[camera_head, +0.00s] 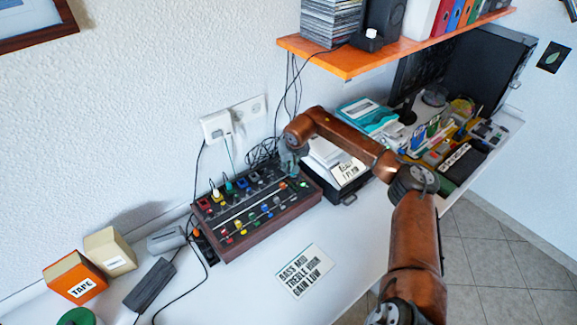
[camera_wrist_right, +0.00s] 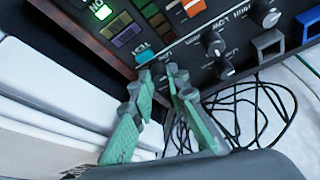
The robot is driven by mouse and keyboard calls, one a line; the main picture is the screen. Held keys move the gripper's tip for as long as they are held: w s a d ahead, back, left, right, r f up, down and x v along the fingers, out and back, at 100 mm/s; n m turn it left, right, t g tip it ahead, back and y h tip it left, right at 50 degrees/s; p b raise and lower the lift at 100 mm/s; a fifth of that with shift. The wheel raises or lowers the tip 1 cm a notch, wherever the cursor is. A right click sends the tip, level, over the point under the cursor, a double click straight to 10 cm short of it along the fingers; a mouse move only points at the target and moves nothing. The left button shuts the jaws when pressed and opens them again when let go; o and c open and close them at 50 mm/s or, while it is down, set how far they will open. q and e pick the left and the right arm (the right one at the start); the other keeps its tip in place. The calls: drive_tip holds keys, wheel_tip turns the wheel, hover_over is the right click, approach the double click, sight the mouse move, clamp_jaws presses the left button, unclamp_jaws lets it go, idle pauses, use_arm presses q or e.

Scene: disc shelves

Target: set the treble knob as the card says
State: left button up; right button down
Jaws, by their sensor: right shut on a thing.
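The mixer (camera_head: 262,237) is a dark panel in a brown wooden case, with coloured sliders and small knobs. My right gripper (camera_head: 290,168) reaches down to its back right part. In the right wrist view its green fingers (camera_wrist_right: 165,73) are closed together at the panel, around a small knob they mostly hide. Black knobs (camera_wrist_right: 215,46) and (camera_wrist_right: 226,71) show beside it; I cannot read which is treble. The white card (camera_head: 304,271) on the desk reads "BASS MID, TREBLE HIGH, GAIN LOW". My left gripper is not in view.
An orange TAPE box (camera_head: 75,279) and a tan box (camera_head: 110,252) stand at the left. Black cables (camera_wrist_right: 250,115) lie behind the mixer. A white device (camera_head: 335,163) stands close on the right. The orange shelf (camera_head: 345,62) overhangs behind. The desk front is fairly clear.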

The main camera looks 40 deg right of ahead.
drive_tip(key=shift+r+m, duration=0.1)
drive_tip(key=shift+m, duration=0.4)
drive_tip(key=shift+a+m+g+h, duration=0.1)
drive_tip(key=shift+m+g+h, duration=0.25)
drive_tip(key=shift+m, duration=0.45)
drive_tip(key=shift+m+h+p, duration=0.25)
drive_tip(key=shift+m+p, duration=0.05)
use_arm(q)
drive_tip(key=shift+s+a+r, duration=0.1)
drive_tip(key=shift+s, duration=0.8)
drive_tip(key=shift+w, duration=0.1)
use_arm(e)
drive_tip(key=c, duration=2.2)
unclamp_jaws()
drive_tip(key=shift+c, duration=0.2)
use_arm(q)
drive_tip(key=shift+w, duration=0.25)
use_arm(e)
drive_tip(key=shift+o, duration=0.4)
